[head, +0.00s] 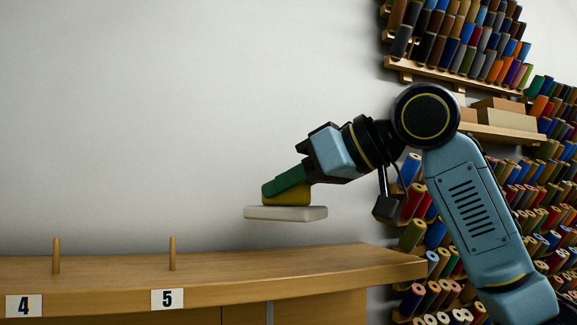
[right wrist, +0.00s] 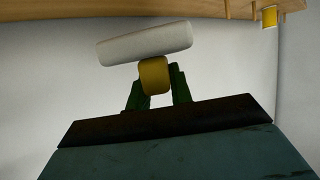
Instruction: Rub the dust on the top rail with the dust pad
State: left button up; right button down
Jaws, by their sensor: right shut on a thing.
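The dust pad is a white flat block (head: 286,213) with a yellow handle (head: 293,196). My right gripper (head: 272,190) has green fingers shut on the yellow handle. It holds the pad roughly level in the air, above and apart from the wooden top rail (head: 230,290). In the right wrist view the white pad (right wrist: 146,43) sits beyond the yellow handle (right wrist: 154,76), between the green fingers. The rail (right wrist: 110,10) crosses the top of that view. I cannot make out any dust on the rail. My left gripper is not in view.
Two upright wooden pegs (head: 56,256) (head: 172,253) stand on the rail above labels 4 (head: 24,306) and 5 (head: 167,299). Shelves of coloured rolls (head: 465,40) fill the right wall. A yellow object (right wrist: 270,17) shows near pegs in the right wrist view.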

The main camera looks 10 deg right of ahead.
jog(key=shift+r, duration=1.25)
dwell(0.4)
